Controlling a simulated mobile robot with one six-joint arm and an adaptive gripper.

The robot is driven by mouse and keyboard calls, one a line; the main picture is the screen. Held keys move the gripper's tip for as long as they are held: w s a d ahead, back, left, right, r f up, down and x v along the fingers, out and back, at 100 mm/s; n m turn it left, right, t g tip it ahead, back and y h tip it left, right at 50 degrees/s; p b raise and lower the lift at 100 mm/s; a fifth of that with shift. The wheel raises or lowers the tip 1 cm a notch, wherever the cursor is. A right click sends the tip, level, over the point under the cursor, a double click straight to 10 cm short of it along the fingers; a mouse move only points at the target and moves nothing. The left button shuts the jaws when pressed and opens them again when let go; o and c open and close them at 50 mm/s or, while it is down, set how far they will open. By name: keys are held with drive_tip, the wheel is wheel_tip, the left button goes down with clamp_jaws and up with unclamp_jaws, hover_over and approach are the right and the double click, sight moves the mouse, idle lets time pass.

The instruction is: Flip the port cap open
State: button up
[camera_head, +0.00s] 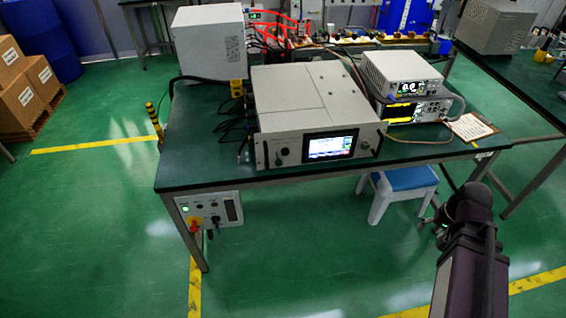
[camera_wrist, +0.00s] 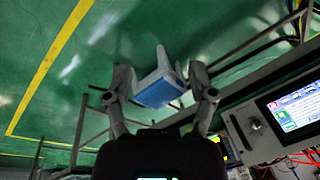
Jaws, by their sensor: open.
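The grey generator (camera_head: 312,105) stands on the dark green bench, its front panel with a lit screen (camera_head: 330,146) facing me. A small round fitting (camera_head: 365,146) sits right of the screen; it also shows left of the screen in the wrist view (camera_wrist: 256,124). I cannot tell whether it is the port cap or whether any cap is shut. My gripper (camera_wrist: 161,74) is open, with nothing between its fingers. In the head view my arm is at lower right, and the gripper (camera_head: 438,222) is small and partly hidden there, in front of the bench and apart from the panel.
A blue-topped stool (camera_head: 405,182) stands under the bench (camera_head: 215,177); it shows beyond my fingers in the wrist view. A control box (camera_head: 210,208) hangs at the bench's front left. Stacked instruments (camera_head: 402,72) and a clipboard (camera_head: 472,127) are right of the generator. Floor in front is clear.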

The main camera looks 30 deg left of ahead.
drive_tip(key=w+a+f+n+t+y+b, duration=0.1)
drive_tip(key=w+a+f+y+b, duration=0.2)
drive_tip(key=a, duration=0.7)
drive_tip(key=w+a+f+n+y+b, duration=0.1)
drive_tip(key=a+y+b, duration=0.25)
drive_tip(key=a, duration=0.65)
drive_tip(key=m+y+b, duration=0.1)
drive_tip(key=y+b, duration=0.6)
drive_tip(key=b, duration=0.2)
approach(281, 164)
drive_tip(key=shift+v, duration=1.45)
drive_tip(key=shift+a+r, duration=0.1)
drive_tip(key=shift+a, duration=0.05)
drive_tip(key=b+x, duration=0.3)
drive_tip(key=x, duration=1)
drive_tip(key=shift+a+f, duration=0.25)
drive_tip(key=shift+c, duration=0.2)
clamp_jaws()
